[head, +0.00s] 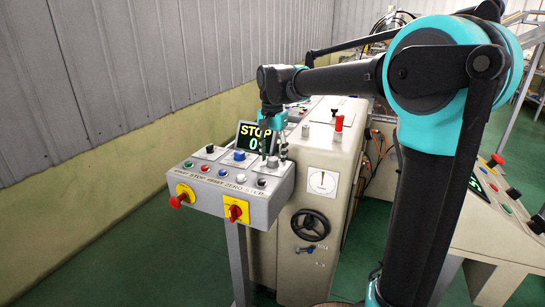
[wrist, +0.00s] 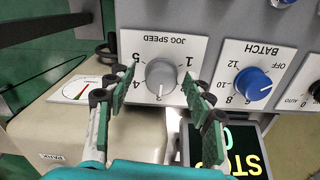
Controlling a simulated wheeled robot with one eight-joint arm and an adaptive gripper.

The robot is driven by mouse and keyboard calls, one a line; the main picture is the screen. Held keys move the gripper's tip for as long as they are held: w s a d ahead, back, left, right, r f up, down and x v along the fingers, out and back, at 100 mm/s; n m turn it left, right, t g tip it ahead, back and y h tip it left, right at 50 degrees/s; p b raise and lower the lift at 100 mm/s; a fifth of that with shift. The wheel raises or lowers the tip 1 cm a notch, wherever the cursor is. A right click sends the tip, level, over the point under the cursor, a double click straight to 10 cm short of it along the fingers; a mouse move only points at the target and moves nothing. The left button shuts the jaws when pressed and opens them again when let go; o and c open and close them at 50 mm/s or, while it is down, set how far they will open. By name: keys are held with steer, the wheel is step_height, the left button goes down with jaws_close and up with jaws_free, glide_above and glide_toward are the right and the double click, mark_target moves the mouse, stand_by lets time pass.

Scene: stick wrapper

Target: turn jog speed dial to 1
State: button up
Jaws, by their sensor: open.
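The jog speed dial (wrist: 161,76) is a round grey knob on a white plate marked JOG SPEED, with digits around it, in the wrist view. A pale mark shows on the knob's lower side there; I cannot tell for sure which digit it points at. The dial (head: 272,162) also shows small in the head view, at the right of the panel's row of dials. My gripper (wrist: 160,82) is open, with one finger on each side of the dial. The fingertips are close to the plate; I cannot tell whether they touch the knob. My gripper (head: 273,150) is above the dial in the head view.
A blue BATCH dial (wrist: 253,84) sits right beside it on the same grey control box (head: 225,193). A STOP display (head: 252,137) stands behind. Buttons, a red emergency knob (head: 182,196) and a red switch (head: 236,211) are on the box's front.

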steer(key=shift+f, duration=0.1)
steer(key=c, duration=1.2)
steer(key=shift+o, duration=0.2)
